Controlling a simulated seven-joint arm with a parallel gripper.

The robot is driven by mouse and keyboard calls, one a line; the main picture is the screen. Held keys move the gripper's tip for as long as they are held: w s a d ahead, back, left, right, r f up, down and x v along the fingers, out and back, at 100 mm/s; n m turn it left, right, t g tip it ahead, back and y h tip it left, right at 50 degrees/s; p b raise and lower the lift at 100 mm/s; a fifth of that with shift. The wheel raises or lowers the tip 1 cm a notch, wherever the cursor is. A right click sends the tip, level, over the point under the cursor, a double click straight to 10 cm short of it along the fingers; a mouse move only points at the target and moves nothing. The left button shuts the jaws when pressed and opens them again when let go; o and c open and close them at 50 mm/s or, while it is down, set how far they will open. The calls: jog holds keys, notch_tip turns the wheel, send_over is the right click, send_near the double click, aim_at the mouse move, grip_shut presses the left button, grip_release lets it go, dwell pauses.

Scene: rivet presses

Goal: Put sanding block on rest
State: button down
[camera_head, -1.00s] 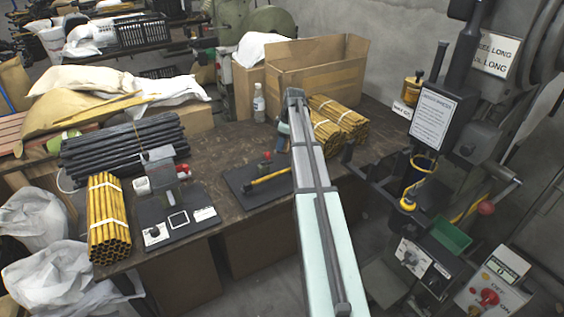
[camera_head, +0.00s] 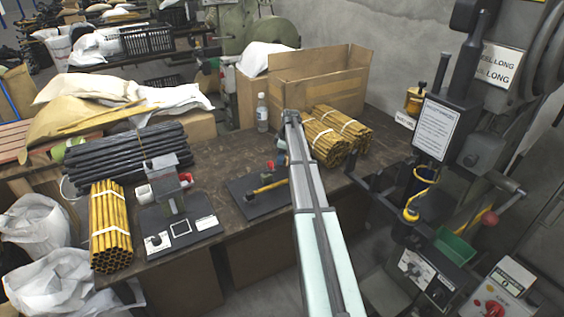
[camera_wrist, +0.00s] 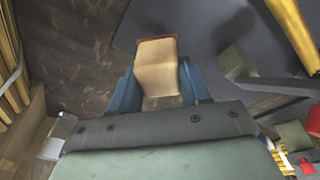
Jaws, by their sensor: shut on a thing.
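The sanding block (camera_wrist: 157,67) shows in the wrist view as a tan block with a reddish-brown far edge. My gripper (camera_wrist: 157,85) has blue fingers on both sides of it and is shut on it. In the head view my own arm hides most of the gripper (camera_head: 283,160), and I cannot make out the block there. Below the gripper are the brown worn bench (camera_wrist: 75,50) and part of a dark grey board (camera_wrist: 200,25). I cannot tell for sure which part is the rest.
The dark board (camera_head: 240,188) carries a yellow-handled tool (camera_head: 268,187) and a small red-topped item. Bundled yellow tubes (camera_head: 325,143) and a bottle (camera_head: 262,112) stand behind. A small press (camera_head: 168,180) stands to the left, a large machine (camera_head: 440,130) to the right.

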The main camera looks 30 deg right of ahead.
jog(key=shift+f, duration=1.3)
jog(key=shift+f, duration=0.15)
jog(key=c, duration=0.5)
grip_release()
jog(key=r, duration=0.4)
jog(key=s+r, duration=0.1)
jog(key=r, duration=0.3)
jog(key=s+d+r, duration=0.1)
jog(key=r, duration=0.3)
